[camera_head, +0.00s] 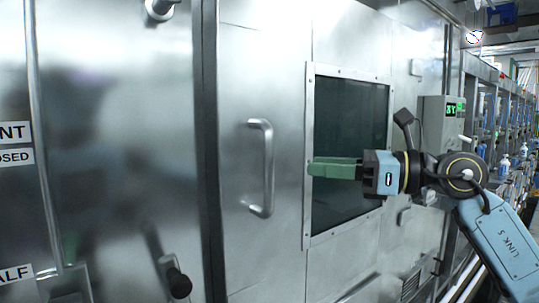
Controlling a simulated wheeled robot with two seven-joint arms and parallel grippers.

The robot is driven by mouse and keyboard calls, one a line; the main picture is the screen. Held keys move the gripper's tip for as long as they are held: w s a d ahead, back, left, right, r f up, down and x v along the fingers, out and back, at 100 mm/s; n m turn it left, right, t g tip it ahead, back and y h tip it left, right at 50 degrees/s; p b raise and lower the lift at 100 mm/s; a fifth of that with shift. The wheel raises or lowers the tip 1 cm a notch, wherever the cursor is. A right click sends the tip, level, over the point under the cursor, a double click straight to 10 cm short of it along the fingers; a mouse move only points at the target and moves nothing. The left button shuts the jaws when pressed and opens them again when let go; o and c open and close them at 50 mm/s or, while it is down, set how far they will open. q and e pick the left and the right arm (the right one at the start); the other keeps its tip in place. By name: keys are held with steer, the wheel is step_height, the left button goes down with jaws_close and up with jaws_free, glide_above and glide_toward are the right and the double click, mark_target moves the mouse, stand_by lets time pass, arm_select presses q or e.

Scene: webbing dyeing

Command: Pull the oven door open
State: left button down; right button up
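The oven door (235,75) is a large steel panel with a dark window (350,130) in a riveted frame. It looks closed and flush with the oven front. Its vertical D-shaped metal handle (268,168) is left of the window. My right gripper (312,167), with green fingers, comes in from the right in front of the window. Its tips point left towards the handle and appear apart from it. The fingers are seen side-on and overlap, so their opening is unclear. My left gripper is out of view.
A steel panel with labels (16,132) stands at the left, with a dark knob (178,283) low beside it. A control box (440,122) with a green display is right of the window. Shelves with bottles (505,163) recede at the far right.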

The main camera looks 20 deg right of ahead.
steer(key=p, duration=0.3)
glide_above(269, 204)
steer(key=d, duration=0.1)
steer(key=shift+w+r, duration=0.1)
steer(key=shift+w, duration=0.1)
steer(key=shift+w+a, duration=0.25)
steer(key=shift+a, duration=0.15)
jaws_close()
